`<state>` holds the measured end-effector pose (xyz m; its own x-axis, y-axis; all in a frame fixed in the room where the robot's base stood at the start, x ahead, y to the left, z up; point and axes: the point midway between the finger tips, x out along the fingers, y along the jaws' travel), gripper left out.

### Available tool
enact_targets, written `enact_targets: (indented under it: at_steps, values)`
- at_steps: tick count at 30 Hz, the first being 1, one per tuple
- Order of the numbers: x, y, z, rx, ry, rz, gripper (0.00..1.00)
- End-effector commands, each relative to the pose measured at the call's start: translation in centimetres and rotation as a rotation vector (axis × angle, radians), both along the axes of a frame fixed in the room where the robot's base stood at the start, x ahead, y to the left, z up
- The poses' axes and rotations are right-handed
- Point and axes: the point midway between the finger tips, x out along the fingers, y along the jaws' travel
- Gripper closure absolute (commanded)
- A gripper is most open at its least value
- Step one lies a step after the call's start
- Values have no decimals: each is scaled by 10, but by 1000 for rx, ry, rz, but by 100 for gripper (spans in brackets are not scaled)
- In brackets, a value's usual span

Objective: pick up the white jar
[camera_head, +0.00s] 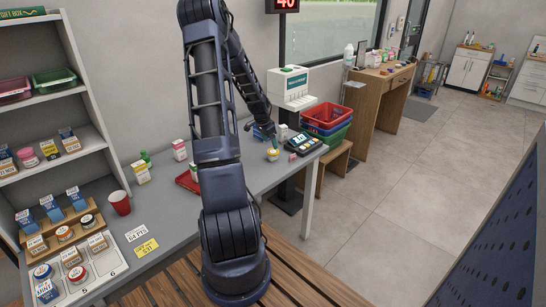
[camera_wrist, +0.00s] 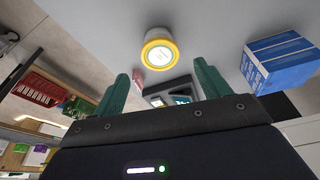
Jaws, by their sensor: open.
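A white jar (camera_wrist: 157,38) with a yellow-rimmed, white-topped lid is in the wrist view, just beyond the gap between my gripper's fingers. In the head view it appears as a small white and yellow jar (camera_head: 273,155) on the grey counter, near the right end. My gripper (camera_wrist: 161,72) is open, with a green finger on each side and nothing between them. In the head view my wrist and gripper are small and partly hidden just behind the jar. The fingers look apart from the jar.
A blue box (camera_wrist: 280,62) stands close to the right finger in the wrist view. A card terminal (camera_head: 302,142) sits right of the jar on the counter (camera_head: 240,175). A red tray (camera_head: 187,181) lies to the left. Red and green baskets (camera_head: 327,117) stand beyond the counter's end.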

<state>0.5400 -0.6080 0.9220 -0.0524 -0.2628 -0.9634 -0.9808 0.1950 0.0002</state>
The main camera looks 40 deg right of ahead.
Motion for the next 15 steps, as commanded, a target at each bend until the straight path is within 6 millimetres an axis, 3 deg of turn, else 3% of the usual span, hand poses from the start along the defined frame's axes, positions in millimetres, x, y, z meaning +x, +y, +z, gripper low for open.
enact_targets:
  at_steps: [6,15]
  values:
    - [-2,-8,-30,1,1,-1,24]
    - [-3,-13,-50,1,2,-1,24]
